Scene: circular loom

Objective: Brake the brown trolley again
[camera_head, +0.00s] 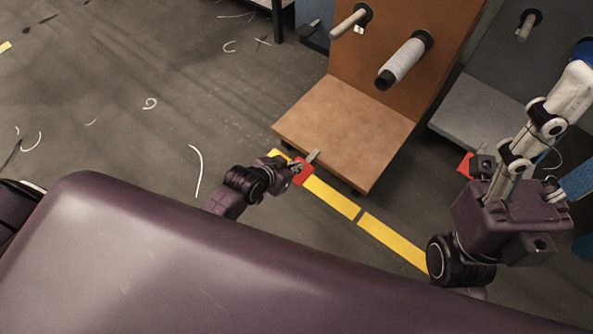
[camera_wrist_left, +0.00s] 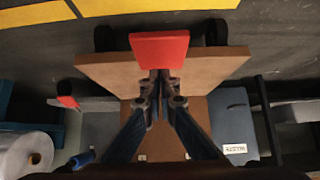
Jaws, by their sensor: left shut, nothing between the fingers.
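The brown trolley (camera_head: 345,125) stands on the floor in the middle of the head view, with an upright panel at its back. A red brake pedal (camera_head: 304,174) sticks out at its near edge and shows large in the left wrist view (camera_wrist_left: 160,48). My left gripper (camera_head: 295,166) is at this pedal. In the left wrist view its shut, empty fingers (camera_wrist_left: 160,82) meet at the pedal's edge. I cannot tell whether they touch it or how far the pedal is tilted. My right gripper (camera_head: 577,78) is raised at the right, its jaw gap unclear.
A grey trolley (camera_head: 482,108) with its own red pedal (camera_head: 465,164) stands to the right. Yellow tape (camera_head: 392,241) runs along the floor. White scraps (camera_head: 195,168) lie on open floor at the left.

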